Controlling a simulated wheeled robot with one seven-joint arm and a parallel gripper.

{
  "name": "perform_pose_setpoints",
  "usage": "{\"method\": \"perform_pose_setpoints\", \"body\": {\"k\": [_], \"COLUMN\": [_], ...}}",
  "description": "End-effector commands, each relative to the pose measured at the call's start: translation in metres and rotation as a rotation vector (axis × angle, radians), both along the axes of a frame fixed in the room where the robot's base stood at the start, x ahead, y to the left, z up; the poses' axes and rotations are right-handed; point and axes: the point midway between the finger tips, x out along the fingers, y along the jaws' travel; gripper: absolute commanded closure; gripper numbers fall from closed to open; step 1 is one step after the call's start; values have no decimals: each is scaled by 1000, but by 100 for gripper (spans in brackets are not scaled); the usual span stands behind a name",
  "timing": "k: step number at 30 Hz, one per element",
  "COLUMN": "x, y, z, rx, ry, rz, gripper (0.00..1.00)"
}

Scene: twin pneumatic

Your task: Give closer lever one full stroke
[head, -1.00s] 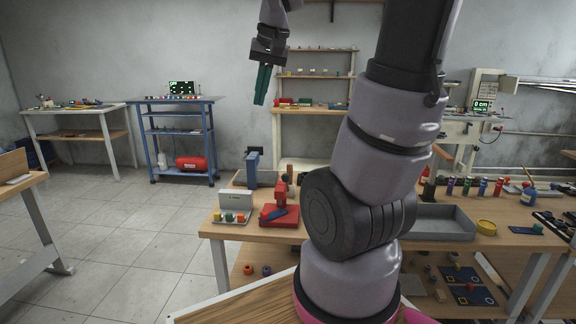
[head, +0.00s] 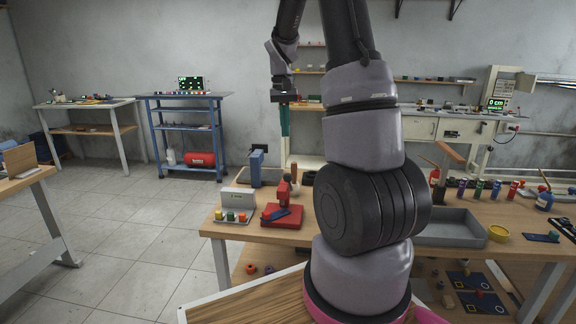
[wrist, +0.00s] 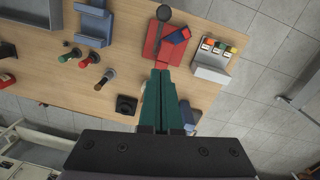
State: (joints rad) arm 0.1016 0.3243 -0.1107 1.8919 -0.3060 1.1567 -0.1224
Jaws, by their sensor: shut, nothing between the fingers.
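A red hand-lever device (head: 282,214) stands on the wooden workbench, with a blue piece on its base. In the wrist view its red base (wrist: 157,50) lies just beyond my fingertips, with a dark ball knob (wrist: 163,12) at its far end. I take this as the closer lever, though no label shows. A blue upright device (head: 257,167) stands behind it. In the wrist view a blue-grey part (wrist: 187,116) is partly hidden by my fingers. My gripper (head: 286,134) is shut and empty. Its green fingers point down, above and apart from the bench devices.
A grey tray (head: 453,228) and several coloured bottles stand to the right. A black square item (wrist: 126,104) lies near my fingers in the wrist view.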

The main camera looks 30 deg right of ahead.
Motion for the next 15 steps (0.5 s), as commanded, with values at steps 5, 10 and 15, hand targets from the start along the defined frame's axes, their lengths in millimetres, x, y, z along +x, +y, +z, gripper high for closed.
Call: {"method": "perform_pose_setpoints", "body": {"k": [5,10,15], "x": [0,-1,-4], "y": [0,1,0], "z": [0,-8,-37], "rx": [0,1,2], "ry": [0,3,5], "rz": [0,0,1], "gripper": [100,100,100]}}
